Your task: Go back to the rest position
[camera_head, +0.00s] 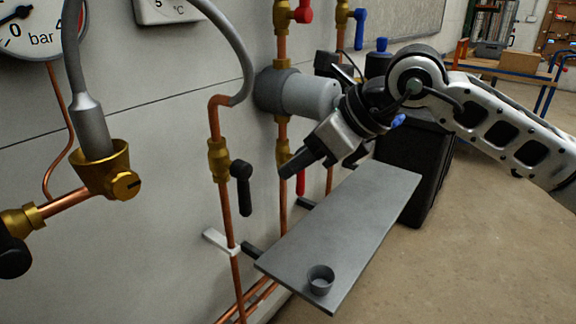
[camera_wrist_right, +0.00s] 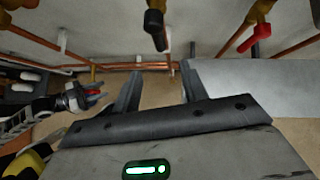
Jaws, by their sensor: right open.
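My right gripper (camera_head: 325,170) is in front of the wall pipes, above the far left part of a grey shelf, with its fingers pointing down and left. Its two dark fingers (camera_wrist_right: 158,85) stand apart in the right wrist view, with nothing between them. My left gripper is outside the head view. At the left of the right wrist view, what looks like my left arm's end (camera_wrist_right: 75,98) shows small and dark, with something red at its tip.
The grey shelf (camera_head: 345,225) carries a small grey cup (camera_head: 320,280) at its near end. Copper pipes with a black-handled valve (camera_head: 241,185), a grey cylinder (camera_head: 300,95) and a gauge (camera_head: 28,28) line the wall. A black case (camera_head: 425,165) stands behind the shelf. Floor at right is clear.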

